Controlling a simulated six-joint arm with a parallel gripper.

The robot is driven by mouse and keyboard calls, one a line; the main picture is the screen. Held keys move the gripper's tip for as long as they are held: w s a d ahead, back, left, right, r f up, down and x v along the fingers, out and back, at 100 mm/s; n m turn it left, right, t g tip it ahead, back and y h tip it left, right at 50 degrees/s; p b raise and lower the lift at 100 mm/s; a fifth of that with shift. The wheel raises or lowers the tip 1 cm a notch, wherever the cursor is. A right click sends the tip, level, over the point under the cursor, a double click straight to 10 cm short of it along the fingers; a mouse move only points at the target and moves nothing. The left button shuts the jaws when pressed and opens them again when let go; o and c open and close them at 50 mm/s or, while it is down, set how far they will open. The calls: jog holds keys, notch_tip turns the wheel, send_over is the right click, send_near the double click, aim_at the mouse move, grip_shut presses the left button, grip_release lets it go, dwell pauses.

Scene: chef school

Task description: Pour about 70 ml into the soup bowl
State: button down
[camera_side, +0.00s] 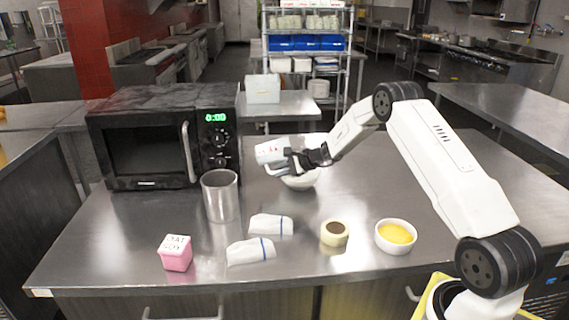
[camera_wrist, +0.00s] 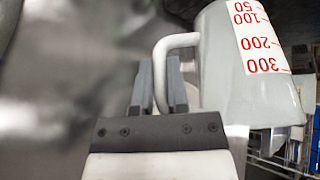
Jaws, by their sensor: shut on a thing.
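My gripper (camera_side: 303,160) is shut on the handle of a white measuring jug (camera_side: 270,152). In the wrist view the gripper's fingers (camera_wrist: 160,88) clasp the handle, and the white jug (camera_wrist: 228,85) shows red marks from 50 to 300, upside down in the picture. In the side view the jug is tipped well over and is above a white bowl (camera_side: 300,184), which stands on the steel table behind the other dishes. The jug and gripper partly cover the bowl. I cannot see any liquid stream or the level in the bowl.
A black microwave (camera_side: 150,145) and a steel cylinder (camera_side: 220,197) stand left of the bowl. In front are two white cloths (camera_side: 270,225), a pink lettered container (camera_side: 175,254), a cream pot (camera_side: 334,234) and a white dish of yellow food (camera_side: 396,250). The table's right side is clear.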

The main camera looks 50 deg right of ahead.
jog(key=shift+s+d+r+t+y, duration=0.25)
jog(key=shift+t+y, duration=0.05)
jog(key=shift+t, duration=0.2)
dwell(0.9)
jog(key=shift+w+a+f+g+h, duration=0.25)
jog(key=shift+w+a+g+h, duration=0.15)
jog(key=shift+w+a+g, duration=0.25)
jog(key=shift+s+d+f+n+g+h, duration=0.15)
jog(key=shift+f+n+g+h, duration=0.2)
jog(key=shift+g+h, duration=0.35)
jog(key=shift+s+r+g+h, duration=0.1)
jog(key=shift+r+g+h, duration=0.35)
jog(key=shift+g, duration=0.3)
jog(key=shift+s+d+f+g+h, duration=0.15)
jog(key=shift+f+g+h, duration=0.25)
jog(key=shift+g, duration=0.3)
dwell(0.5)
jog(key=shift+r+n+g+h, duration=0.25)
jog(key=shift+r+g+h, duration=0.15)
jog(key=shift+g+h, duration=0.2)
jog(key=shift+w+a+r+g+h, duration=0.1)
jog(key=shift+w+a+g+h, duration=0.2)
jog(key=shift+g, duration=0.1)
